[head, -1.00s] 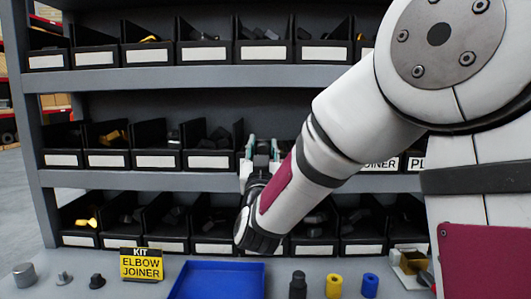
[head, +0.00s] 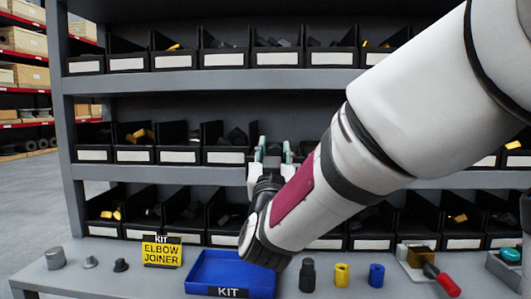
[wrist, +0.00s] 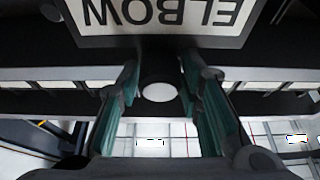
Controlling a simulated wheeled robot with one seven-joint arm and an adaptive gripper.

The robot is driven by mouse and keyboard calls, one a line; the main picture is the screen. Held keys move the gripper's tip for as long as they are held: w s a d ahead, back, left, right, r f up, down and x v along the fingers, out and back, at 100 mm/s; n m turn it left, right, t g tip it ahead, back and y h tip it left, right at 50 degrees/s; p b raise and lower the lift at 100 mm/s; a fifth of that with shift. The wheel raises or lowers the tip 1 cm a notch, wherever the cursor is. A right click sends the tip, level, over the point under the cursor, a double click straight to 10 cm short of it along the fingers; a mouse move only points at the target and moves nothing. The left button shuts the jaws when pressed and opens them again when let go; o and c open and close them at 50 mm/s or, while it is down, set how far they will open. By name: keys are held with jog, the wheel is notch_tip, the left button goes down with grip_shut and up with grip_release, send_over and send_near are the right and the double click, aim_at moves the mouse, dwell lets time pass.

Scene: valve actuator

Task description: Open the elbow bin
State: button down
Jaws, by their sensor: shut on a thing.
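The elbow bin's label (wrist: 160,14) reads ELBOW upside down at the top of the wrist view. A pale round knob (wrist: 158,92) shows below the label, between my gripper's teal finger pads (wrist: 160,78). My gripper (head: 273,150) is shut on this knob at the shelf's middle row in the head view. My gripper and arm hide most of the bin there. How far the bin stands out from its row cannot be told.
Other black bins fill the grey shelf's rows (head: 200,83). On the bench in front are a blue kit tray (head: 215,268), a yellow elbow joiner sign (head: 162,251), black, yellow and blue cylinders and a red-handled tool (head: 442,280). Open floor lies left.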

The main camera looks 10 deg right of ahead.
jog(key=c, duration=1.2)
grip_release()
jog(key=shift+c, duration=0.2)
jog(key=v, duration=0.7)
jog(key=shift+s, duration=0.25)
jog(key=shift+a+f, duration=0.1)
